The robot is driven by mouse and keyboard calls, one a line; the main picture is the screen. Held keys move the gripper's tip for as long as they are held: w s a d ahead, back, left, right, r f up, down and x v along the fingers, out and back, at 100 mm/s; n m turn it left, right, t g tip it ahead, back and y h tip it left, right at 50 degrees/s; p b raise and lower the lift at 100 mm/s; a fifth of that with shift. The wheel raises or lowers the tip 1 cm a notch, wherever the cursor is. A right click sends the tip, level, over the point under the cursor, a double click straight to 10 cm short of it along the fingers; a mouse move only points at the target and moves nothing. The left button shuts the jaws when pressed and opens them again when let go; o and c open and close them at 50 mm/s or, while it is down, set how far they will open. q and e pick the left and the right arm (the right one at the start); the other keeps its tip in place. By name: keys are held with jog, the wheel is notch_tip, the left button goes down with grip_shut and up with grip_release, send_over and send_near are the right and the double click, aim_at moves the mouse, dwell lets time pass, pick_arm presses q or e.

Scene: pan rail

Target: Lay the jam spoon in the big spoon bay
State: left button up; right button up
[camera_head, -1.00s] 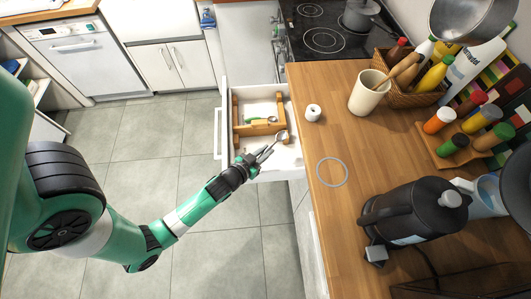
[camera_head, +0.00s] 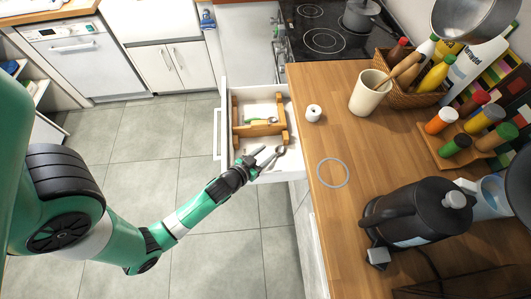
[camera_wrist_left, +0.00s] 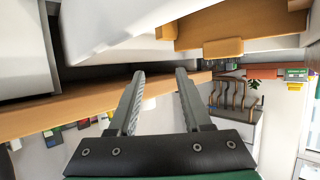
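A metal spoon (camera_head: 279,151) shows in the head view beside my left fingertips, over the near part of the open white drawer (camera_head: 295,163). I cannot tell whether it rests on the drawer floor. My left gripper (camera_head: 263,156) is at the drawer's near end. In the wrist view my left gripper (camera_wrist_left: 158,80) has its fingers apart with nothing visible between them. A wooden divider (camera_head: 260,130) crosses the drawer between two wooden side rails. A smaller spoon with a green handle (camera_head: 256,121) lies in the bay beyond it. My right gripper is out of view.
The wooden counter (camera_head: 330,215) borders the drawer on the right. On it are a white roll (camera_head: 313,113), a grey ring (camera_head: 333,172), a cream utensil cup (camera_head: 370,92) and a black kettle (camera_head: 415,213). Open floor (camera_head: 215,235) lies to the left.

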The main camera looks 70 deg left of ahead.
pick_arm(q)
jog(key=r+v, duration=0.1)
jog(key=v, duration=1.1)
jog(key=shift+r, duration=0.15)
